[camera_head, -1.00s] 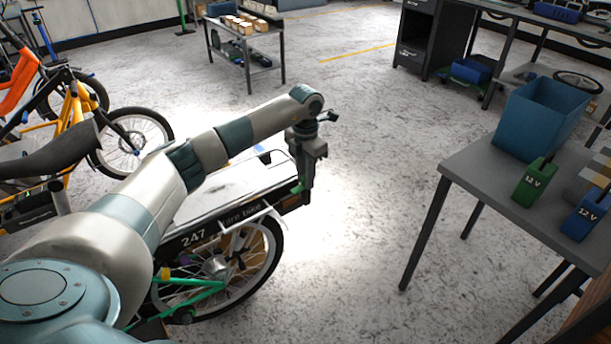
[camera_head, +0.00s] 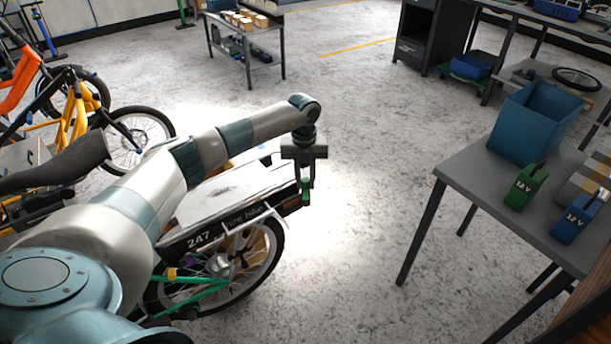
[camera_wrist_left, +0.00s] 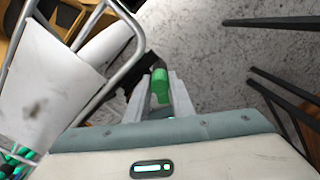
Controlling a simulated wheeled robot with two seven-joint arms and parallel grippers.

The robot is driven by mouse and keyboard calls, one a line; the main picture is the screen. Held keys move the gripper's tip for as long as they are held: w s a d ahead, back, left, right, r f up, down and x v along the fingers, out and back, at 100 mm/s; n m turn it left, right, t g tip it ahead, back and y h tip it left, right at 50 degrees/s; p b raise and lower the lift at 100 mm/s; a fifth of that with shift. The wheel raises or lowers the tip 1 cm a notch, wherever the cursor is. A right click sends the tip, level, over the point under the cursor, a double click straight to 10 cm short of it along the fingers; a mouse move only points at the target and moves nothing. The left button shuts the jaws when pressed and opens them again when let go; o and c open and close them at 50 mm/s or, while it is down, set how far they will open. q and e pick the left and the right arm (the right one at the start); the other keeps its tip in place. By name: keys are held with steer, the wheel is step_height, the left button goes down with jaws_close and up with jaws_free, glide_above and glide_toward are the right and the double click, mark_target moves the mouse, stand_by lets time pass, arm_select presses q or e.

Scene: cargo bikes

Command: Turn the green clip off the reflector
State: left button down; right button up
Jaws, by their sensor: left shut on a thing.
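My left gripper (camera_head: 307,186) points down at the rear end of the cargo bike (camera_head: 235,190) numbered 247. It is shut on the green clip (camera_head: 306,196). In the left wrist view the green clip (camera_wrist_left: 161,87) sits between the two pale fingers, in front of a dark part at the bike's end. The reflector cannot be made out; the gripper and clip cover that spot. I cannot tell whether the clip still touches the bike. My right gripper is not in view.
A grey table (camera_head: 465,185) at the right bears a blue bin (camera_head: 537,120), a green 18 V battery (camera_head: 525,187) and a blue 12 V battery (camera_head: 580,218). Orange and yellow bikes stand at the left. The floor (camera_head: 345,235) between bike and table is clear.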

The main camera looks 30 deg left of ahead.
arm_select(q)
steer(key=n+p, duration=0.1)
steer(key=n, duration=0.1)
steer(key=shift+r+n+p, duration=0.2)
steer(key=shift+n+p, duration=0.15)
steer(key=shift+n, duration=0.45)
steer(key=shift+f+n+p, duration=0.15)
steer(key=shift+n+p, duration=1.15)
steer(key=shift+n, duration=0.5)
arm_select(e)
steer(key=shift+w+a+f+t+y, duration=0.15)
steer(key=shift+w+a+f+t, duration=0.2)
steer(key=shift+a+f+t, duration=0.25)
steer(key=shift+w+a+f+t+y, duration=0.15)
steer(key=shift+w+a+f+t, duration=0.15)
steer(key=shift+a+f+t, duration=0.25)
arm_select(q)
steer(key=c, duration=1.5)
jaws_free()
steer(key=shift+c, duration=0.2)
